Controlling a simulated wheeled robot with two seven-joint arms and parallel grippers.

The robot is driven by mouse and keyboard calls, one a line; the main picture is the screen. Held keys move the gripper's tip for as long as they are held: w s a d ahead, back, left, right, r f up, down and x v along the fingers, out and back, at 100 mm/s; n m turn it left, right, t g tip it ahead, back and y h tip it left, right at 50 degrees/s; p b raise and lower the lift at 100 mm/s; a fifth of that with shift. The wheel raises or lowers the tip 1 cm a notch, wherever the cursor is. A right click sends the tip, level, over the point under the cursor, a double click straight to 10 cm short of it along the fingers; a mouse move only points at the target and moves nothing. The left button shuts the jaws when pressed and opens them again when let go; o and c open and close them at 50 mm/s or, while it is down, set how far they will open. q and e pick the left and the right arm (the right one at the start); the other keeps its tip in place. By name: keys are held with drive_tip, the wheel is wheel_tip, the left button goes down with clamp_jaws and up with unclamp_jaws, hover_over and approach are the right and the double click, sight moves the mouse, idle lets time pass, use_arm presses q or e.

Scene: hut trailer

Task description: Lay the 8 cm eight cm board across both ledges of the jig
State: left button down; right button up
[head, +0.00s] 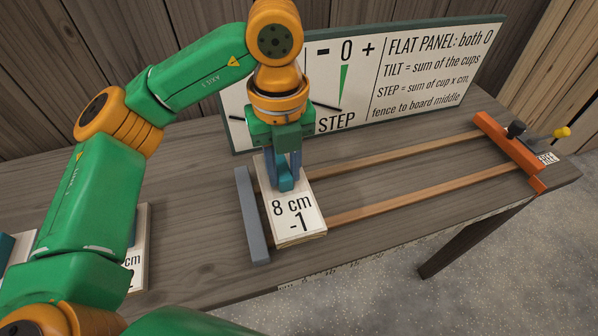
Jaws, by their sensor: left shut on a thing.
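The 8 cm board (296,218) is a pale plate marked "8 cm" and "-1", with a blue block (286,181) on top. My left gripper (284,176) is above it, pointing down and shut on the board by this block. The jig has two wooden ledges, a far one (400,153) and a near one (420,194), a grey fence (252,215) at the left and an orange end bar (508,146) at the right. The board is over the left ends of both ledges, close to the fence. I cannot tell whether it touches them. My right gripper is not in view.
A sign panel (430,70) with a STEP dial stands behind the jig, partly hidden by my left arm. Other pale boards (142,250) lie at the left, partly behind my arm. The ledges right of the board are clear. The table's front edge is close by.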

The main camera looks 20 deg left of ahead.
use_arm(q)
drive_tip(key=w+f, duration=0.1)
drive_tip(key=w+f+p, duration=0.1)
drive_tip(key=w+f, duration=0.1)
drive_tip(key=f, duration=0.1)
drive_tip(key=shift+w+d, duration=0.1)
drive_tip(key=shift+d, duration=0.15)
wheel_tip(320, 180, down, 3)
drive_tip(key=shift+a+r+p, duration=0.1)
drive_tip(key=shift+r+p, duration=0.1)
drive_tip(key=shift+p, duration=0.7)
drive_tip(key=shift+f, duration=0.35)
drive_tip(key=shift+w+f+b, duration=0.1)
drive_tip(key=shift+f+b, duration=0.05)
drive_tip(key=shift+b, duration=0.2)
drive_tip(key=c, duration=0.7)
unclamp_jaws()
drive_tip(key=shift+o, duration=0.2)
drive_tip(key=shift+r+p, duration=0.35)
drive_tip(key=shift+r+b, duration=0.3)
drive_tip(key=shift+b, duration=0.05)
wheel_tip(320, 180, up, 11)
drive_tip(key=shift+r+b, duration=0.1)
drive_tip(key=shift+b, duration=0.2)
